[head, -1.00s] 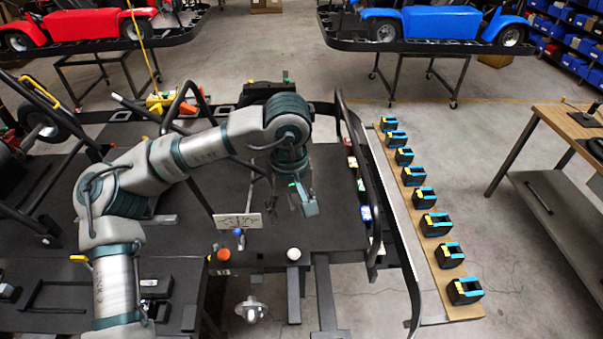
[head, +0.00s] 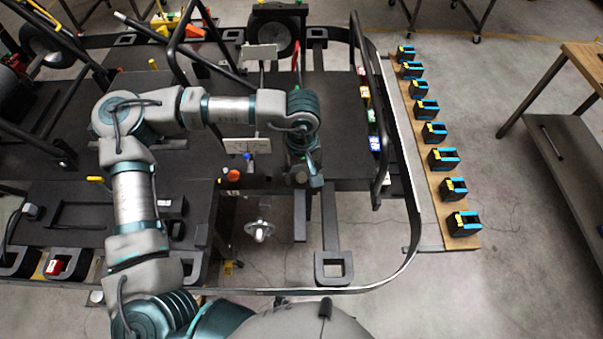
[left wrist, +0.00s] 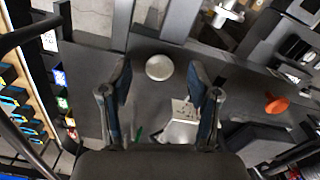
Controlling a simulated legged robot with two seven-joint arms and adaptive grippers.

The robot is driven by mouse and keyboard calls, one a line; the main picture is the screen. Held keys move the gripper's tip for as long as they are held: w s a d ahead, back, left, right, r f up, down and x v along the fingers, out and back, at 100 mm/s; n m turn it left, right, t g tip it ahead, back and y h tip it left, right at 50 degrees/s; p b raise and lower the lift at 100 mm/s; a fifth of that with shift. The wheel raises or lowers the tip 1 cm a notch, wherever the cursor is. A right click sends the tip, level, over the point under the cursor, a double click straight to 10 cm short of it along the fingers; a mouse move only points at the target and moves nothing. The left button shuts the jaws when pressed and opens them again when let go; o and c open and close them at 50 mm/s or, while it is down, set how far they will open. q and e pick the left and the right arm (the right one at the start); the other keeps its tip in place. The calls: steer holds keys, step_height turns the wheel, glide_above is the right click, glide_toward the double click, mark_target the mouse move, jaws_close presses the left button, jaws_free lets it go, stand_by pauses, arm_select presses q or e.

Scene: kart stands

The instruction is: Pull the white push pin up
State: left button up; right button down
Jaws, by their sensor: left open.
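The white push pin (head: 301,177) has a round white head and sits near the front edge of the dark kart frame plate. In the left wrist view the white push pin (left wrist: 159,67) shows between the fingertips, with a gap on each side. My left gripper (head: 313,178) is above and right beside the pin in the head view, partly overlapping it. In the left wrist view the left gripper (left wrist: 160,82) is open and empty. Contact with the pin is not visible. My right gripper is not in view.
A black bar (head: 383,115) rises at the right. A wooden board (head: 424,150) with black-and-blue blocks lies beyond it.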

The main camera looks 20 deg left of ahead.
mark_target(302, 177)
arm_select(q)
steer(key=shift+d+f, duration=0.15)
steer(key=shift+f, duration=0.7)
jaws_close()
steer(key=shift+r+p, duration=0.35)
steer(key=shift+r, duration=0.35)
jaws_free()
step_height(302, 177, up, 12)
steer(key=shift+w+f, duration=0.1)
